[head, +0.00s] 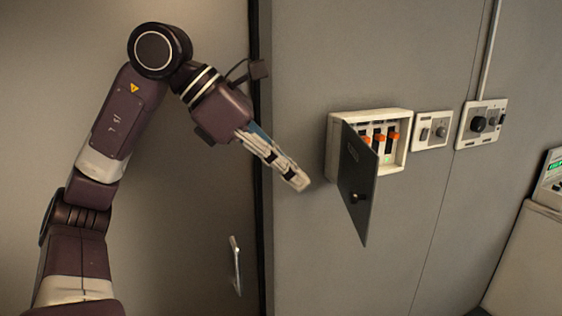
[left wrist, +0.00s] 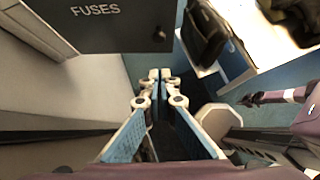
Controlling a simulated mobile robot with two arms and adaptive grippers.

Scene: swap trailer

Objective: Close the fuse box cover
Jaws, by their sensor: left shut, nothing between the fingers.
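The fuse box (head: 399,119) is a white case on the grey wall, with several orange-tipped switches inside. Its dark cover (head: 358,186) is hinged on the left and stands swung open, out from the wall, with a small knob near its lower free edge. My left gripper (head: 301,184) is shut and empty, just left of the cover and apart from it. In the left wrist view the cover (left wrist: 110,22) shows its "FUSES" lettering at the upper left, and the closed fingers (left wrist: 160,76) point ahead beside it.
Two control panels with knobs, a near one (head: 432,131) and a farther one (head: 481,124), sit on the wall right of the box. A door with a handle (head: 236,265) is at left. The wall below the box is clear.

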